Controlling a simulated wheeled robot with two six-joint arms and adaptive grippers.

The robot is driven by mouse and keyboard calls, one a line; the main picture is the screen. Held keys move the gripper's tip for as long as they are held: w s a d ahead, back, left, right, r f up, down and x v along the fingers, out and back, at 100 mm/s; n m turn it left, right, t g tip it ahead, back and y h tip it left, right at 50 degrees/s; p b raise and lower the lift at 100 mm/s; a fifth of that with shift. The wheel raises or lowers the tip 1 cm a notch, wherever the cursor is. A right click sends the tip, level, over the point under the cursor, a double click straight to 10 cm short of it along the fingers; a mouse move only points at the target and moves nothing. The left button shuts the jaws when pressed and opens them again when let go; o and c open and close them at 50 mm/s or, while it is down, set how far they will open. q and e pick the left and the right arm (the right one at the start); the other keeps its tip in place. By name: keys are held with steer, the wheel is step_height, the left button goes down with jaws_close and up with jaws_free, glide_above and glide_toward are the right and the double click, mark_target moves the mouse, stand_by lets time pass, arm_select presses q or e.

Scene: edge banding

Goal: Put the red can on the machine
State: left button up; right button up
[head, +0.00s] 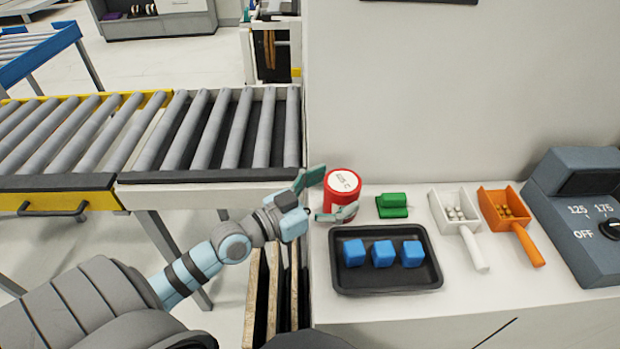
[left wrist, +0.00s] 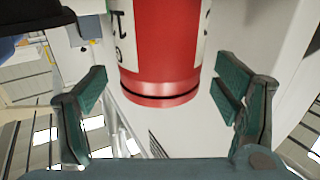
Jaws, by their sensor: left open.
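The red can (head: 343,190) with a white label and lid stands upright at the left edge of the machine's white top (head: 470,305). My left gripper (head: 328,194) is open at the can, with one finger at its upper left and the other in front of it. In the left wrist view the can (left wrist: 160,60) lies ahead between the two green fingers of my left gripper (left wrist: 165,110), with gaps on both sides. The can's far end is cut off there. My right gripper is not in view.
A green block (head: 392,206), white scoop (head: 460,222), orange scoop (head: 510,215) and control box (head: 580,215) stand further right. A roller conveyor (head: 210,177) is at left.

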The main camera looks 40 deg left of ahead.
arm_select(q)
steer(key=p+v, duration=0.2)
steer(key=v, duration=0.8)
steer(key=shift+p, duration=0.3)
